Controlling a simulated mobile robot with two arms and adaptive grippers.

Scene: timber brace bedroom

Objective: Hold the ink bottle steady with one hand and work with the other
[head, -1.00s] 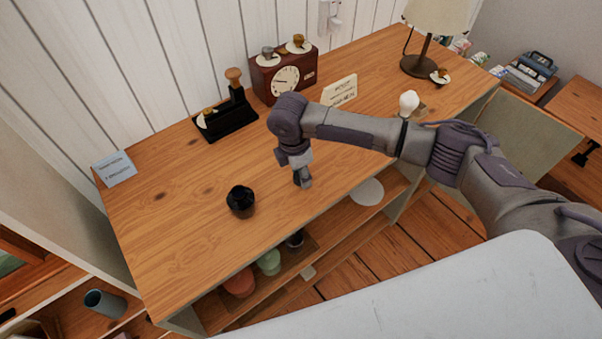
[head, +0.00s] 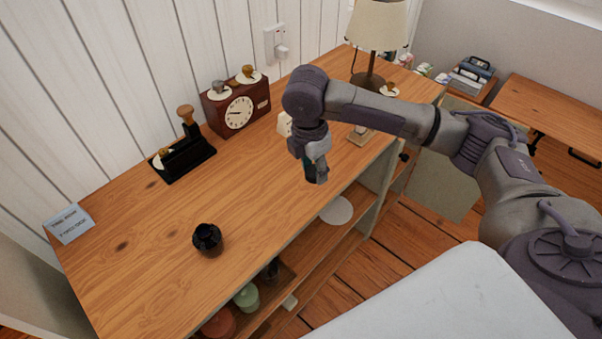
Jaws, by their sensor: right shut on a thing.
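The black ink bottle (head: 207,239) stands upright on the wooden top, toward its front left. Its top looks like a dark open neck, though it is small in view. My right gripper (head: 316,176) points down over the front edge of the top, to the right of the bottle and well apart from it. It is shut on a small dark thing (head: 309,171), mostly hidden by the fingers; I cannot tell what it is. My left gripper is not in view, and nothing is holding the bottle.
A black stand (head: 184,160) with a wooden-handled stamp and a red-brown clock (head: 238,107) stand along the wall. A lamp (head: 377,30) is at the far right end. A grey card (head: 69,224) stands at the left. The wood around the bottle is clear.

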